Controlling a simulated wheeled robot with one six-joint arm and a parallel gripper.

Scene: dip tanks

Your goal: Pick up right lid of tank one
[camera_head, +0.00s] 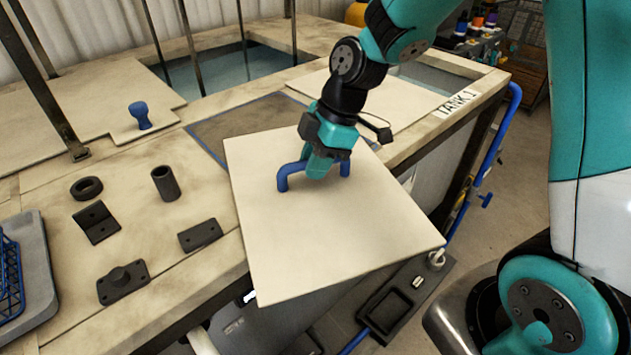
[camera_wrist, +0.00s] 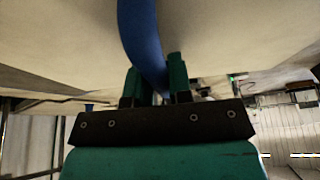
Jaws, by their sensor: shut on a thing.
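A square cream lid (camera_head: 330,240) with a blue arched handle (camera_head: 290,177) is in the middle of the head view. My gripper (camera_head: 320,172) is shut on the blue handle from above and hides its middle. The lid is turned at an angle and juts out over the front edge of the bench. The wrist view shows the blue handle (camera_wrist: 142,45) between my two fingers (camera_wrist: 156,85), with the lid's pale surface (camera_wrist: 60,45) beyond it. The "TANK 1" label (camera_head: 457,102) is on the rim at the right, near another cream lid (camera_head: 385,100).
Behind the lid is a dark rectangular area (camera_head: 215,130); an open tank of liquid (camera_head: 225,68) lies farther back. Dark metal parts, such as a tube (camera_head: 165,183) and a flanged plate (camera_head: 122,282), lie on the bench at left. A grey tray (camera_head: 38,285) holds a blue basket.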

